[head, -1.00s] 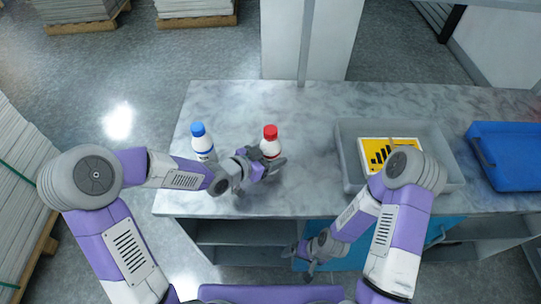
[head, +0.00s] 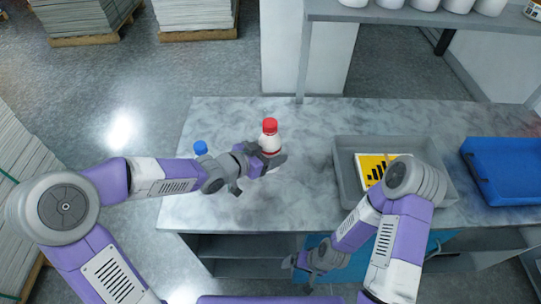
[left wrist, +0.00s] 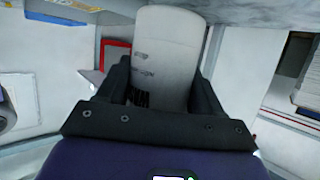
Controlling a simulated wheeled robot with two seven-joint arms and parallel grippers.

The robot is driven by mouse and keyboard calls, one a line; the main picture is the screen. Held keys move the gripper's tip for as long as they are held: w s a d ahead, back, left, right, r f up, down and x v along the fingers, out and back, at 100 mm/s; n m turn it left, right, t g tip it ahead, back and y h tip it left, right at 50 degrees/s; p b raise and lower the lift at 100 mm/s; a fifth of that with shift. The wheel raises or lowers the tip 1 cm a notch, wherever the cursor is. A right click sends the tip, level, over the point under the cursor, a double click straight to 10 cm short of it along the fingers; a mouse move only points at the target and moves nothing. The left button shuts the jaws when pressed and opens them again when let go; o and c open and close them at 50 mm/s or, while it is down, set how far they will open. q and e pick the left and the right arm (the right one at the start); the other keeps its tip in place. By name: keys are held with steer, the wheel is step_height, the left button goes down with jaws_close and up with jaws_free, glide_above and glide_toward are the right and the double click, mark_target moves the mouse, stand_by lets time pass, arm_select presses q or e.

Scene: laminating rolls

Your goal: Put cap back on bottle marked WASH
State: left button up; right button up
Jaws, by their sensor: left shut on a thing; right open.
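A white bottle with a red cap (head: 269,126) is between the fingers of my left gripper (head: 266,161), which is shut on it. The bottle is roughly upright and appears raised off the counter. My right gripper (head: 312,274) is open and empty, below the counter's front edge.
The marbled counter (head: 235,125) has free room around the bottles. A grey tray (head: 346,180) with a yellow and black sign (head: 370,165) stands to the right, with a blue bin (head: 505,165) beyond. A shelf (head: 400,15) with white containers is at the back right.

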arm_select(q)
steer(key=shift+r, duration=0.1)
steer(key=o, duration=0.9)
steer(key=c, duration=1.1)
steer(key=shift+a, duration=0.1)
steer(key=shift+s+a+f+m+g+h, duration=0.15)
steer(key=shift+s+a+m+g+h, duration=0.2)
steer(key=shift+s+a, duration=0.3)
steer(key=shift+s+a+f+m+g+h, duration=0.1)
steer(key=shift+s+a+m+g+h, duration=0.05)
steer(key=shift+s+a+m+g, duration=0.45)
steer(key=shift+s+a+f+m+g+h, duration=0.25)
steer(key=shift+s+a+m+g, duration=0.25)
steer(key=shift+s+a, duration=0.3)
steer(key=shift+s+a+f+m+g+h, duration=0.1)
steer(key=shift+s+a+m+g+h, duration=0.3)
steer(key=shift+s+a, duration=0.35)
steer(key=shift+s+a+f+m+g+h, duration=0.2)
steer(key=shift+s+a+m+g, duration=0.3)
steer(key=shift+s+a, duration=0.25)
steer(key=shift+c, duration=0.2)
